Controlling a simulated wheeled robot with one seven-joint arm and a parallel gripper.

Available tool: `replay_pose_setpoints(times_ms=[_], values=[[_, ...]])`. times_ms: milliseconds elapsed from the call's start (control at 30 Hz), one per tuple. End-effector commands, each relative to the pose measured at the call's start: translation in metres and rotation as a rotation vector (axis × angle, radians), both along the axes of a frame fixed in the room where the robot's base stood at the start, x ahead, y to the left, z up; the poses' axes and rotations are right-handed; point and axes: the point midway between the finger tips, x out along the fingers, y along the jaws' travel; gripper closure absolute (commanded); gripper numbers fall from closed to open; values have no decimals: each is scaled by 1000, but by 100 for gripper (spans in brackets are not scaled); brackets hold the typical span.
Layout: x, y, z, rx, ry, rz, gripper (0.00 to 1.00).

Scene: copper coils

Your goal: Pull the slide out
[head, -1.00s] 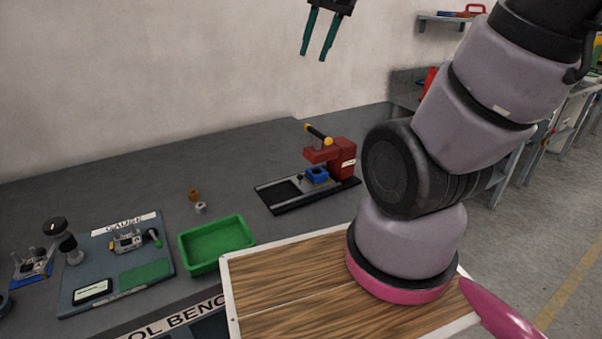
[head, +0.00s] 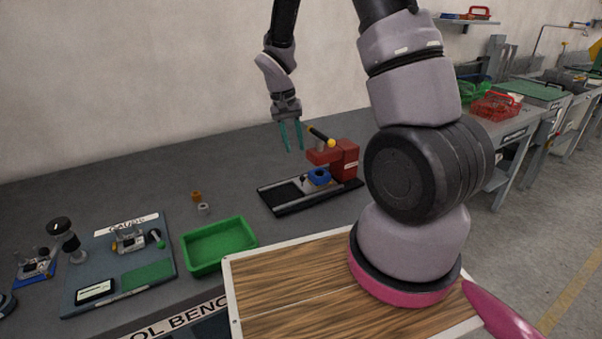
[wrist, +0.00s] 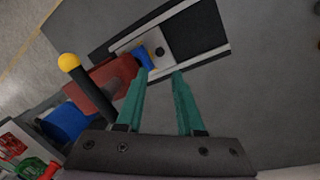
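The red press (head: 344,160) stands on the bench, with a black lever tipped by a yellow knob (head: 331,143). In front of it is a black base with two pale rails (head: 290,203). The slide (head: 308,184), a grey plate carrying a blue block (head: 319,177), sits on the rails close to the press head. In the wrist view the blue block (wrist: 144,59) is partly hidden by a finger and the red press. My gripper (head: 292,150) has teal fingers, open and empty, pointing down above and behind the slide. It also shows in the wrist view (wrist: 161,72), fingers apart.
A green tray (head: 218,246) lies left of the press. Two small rings, one brown (head: 196,196) and one grey (head: 204,209), lie behind it. The gauge board (head: 117,265) is at far left.

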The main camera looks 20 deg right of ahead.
Motion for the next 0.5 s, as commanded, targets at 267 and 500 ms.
replay_pose_setpoints(times_ms=[267, 500], values=[[-5, -9, -43, -1, 6, -2, 64], [-7, -16, -84, 0, 3, -1, 64]])
